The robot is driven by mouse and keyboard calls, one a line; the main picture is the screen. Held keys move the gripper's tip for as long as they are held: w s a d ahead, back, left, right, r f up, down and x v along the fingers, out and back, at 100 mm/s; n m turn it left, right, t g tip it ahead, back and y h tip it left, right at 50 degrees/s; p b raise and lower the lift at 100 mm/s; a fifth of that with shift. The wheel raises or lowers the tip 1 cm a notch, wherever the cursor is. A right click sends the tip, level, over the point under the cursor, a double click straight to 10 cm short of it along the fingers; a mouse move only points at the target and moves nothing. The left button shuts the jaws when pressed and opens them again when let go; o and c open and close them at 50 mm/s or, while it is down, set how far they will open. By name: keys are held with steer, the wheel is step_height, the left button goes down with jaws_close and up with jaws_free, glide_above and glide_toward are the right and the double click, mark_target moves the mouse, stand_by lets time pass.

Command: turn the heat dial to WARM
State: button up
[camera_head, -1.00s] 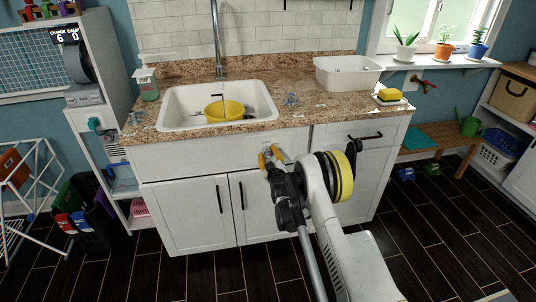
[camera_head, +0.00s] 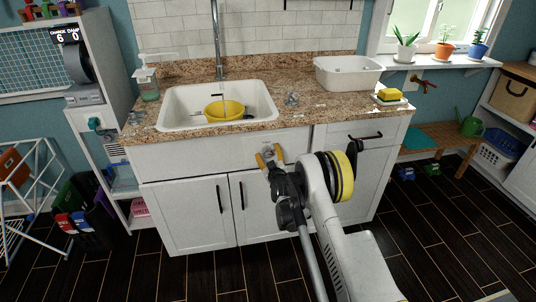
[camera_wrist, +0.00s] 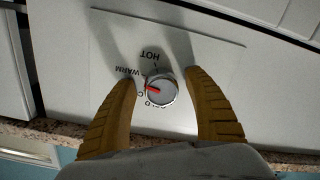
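The heat dial (camera_wrist: 162,91) is a round silver knob with a red pointer on a pale plate. Its labels HOT, WARM and COLD appear upside down in the wrist view. The red pointer points left, between the end of WARM and the start of COLD. My gripper (camera_wrist: 161,82) is open, with one tan finger on each side of the dial and a gap showing on both sides. In the head view my gripper (camera_head: 269,155) is at the cabinet front below the sink, largely covering the dial's area.
The white cabinet (camera_head: 187,214) carries a granite counter with a sink (camera_head: 178,124) holding a yellow bowl (camera_head: 224,110). A white tub (camera_head: 347,75) and yellow sponge (camera_head: 390,94) stand at the counter's right. Dark floor (camera_head: 450,225) is clear at right.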

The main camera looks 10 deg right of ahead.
steer(key=s, duration=0.7)
steer(key=shift+s+r, duration=0.2)
steer(key=shift+s, duration=0.05)
stand_by(0.3)
steer(key=s+a+r+g, duration=0.1)
steer(key=s+r+g, duration=0.2)
steer(key=r, duration=1.2)
steer(key=s+r+m+g, duration=0.2)
steer(key=s+r, duration=0.7)
steer(key=s, duration=0.3)
steer(key=s+f+m+g, duration=0.2)
steer(key=s+g, duration=0.3)
steer(key=s, duration=2.7)
steer(key=shift+d+m, duration=0.4)
steer(key=shift+d, duration=0.05)
